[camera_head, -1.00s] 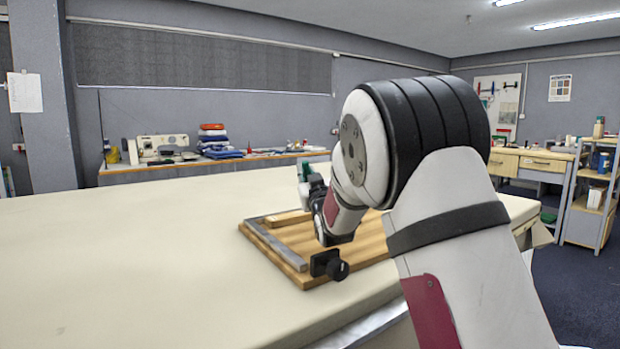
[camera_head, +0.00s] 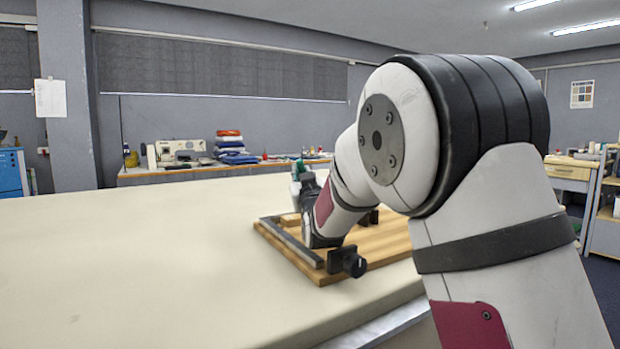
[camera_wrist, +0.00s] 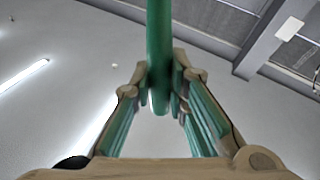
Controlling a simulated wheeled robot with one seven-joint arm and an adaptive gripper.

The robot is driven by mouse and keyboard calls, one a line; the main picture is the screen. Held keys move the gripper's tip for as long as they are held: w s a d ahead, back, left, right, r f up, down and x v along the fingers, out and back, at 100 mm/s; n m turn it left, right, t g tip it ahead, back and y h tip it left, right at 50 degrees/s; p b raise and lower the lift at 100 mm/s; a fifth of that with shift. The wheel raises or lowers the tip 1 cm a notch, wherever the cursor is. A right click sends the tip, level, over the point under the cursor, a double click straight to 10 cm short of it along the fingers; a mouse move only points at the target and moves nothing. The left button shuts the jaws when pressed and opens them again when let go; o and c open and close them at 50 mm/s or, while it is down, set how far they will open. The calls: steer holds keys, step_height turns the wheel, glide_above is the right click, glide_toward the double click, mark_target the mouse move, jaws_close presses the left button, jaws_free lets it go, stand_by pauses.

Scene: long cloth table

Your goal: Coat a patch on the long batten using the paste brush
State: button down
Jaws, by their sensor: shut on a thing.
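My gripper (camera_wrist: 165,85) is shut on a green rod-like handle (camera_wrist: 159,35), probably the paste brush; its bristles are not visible. The wrist view faces the ceiling and lights, so the hand is turned well away from the table. In the head view my gripper (camera_head: 299,180) shows small, above the far left part of a wooden board, mostly behind my arm. A pale wooden strip (camera_head: 290,218), perhaps the long batten, lies at the board's far left edge, largely hidden by my arm. I cannot tell whether the brush touches it.
The wooden board (camera_head: 390,245) lies on the cloth table (camera_head: 150,260) near its front edge. A grey bar (camera_head: 288,243) runs along its left side, and a black clamp with a knob (camera_head: 347,262) stands at its front. The table's left is clear. A sewing machine (camera_head: 178,152) stands behind.

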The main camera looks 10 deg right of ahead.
mark_target(302, 161)
steer(key=shift+a+f, duration=0.35)
steer(key=shift+r+p, duration=0.3)
steer(key=shift+r, duration=0.25)
steer(key=shift+d+r+p, duration=0.2)
steer(key=shift+r+p, duration=0.9)
steer(key=shift+r, duration=1.65)
steer(key=shift+r+p, duration=0.35)
steer(key=shift+r, duration=1.2)
steer(key=shift+f, duration=0.15)
steer(key=shift+w+d+f+b, duration=0.15)
steer(key=shift+f+b, duration=1)
steer(key=shift+b, duration=0.1)
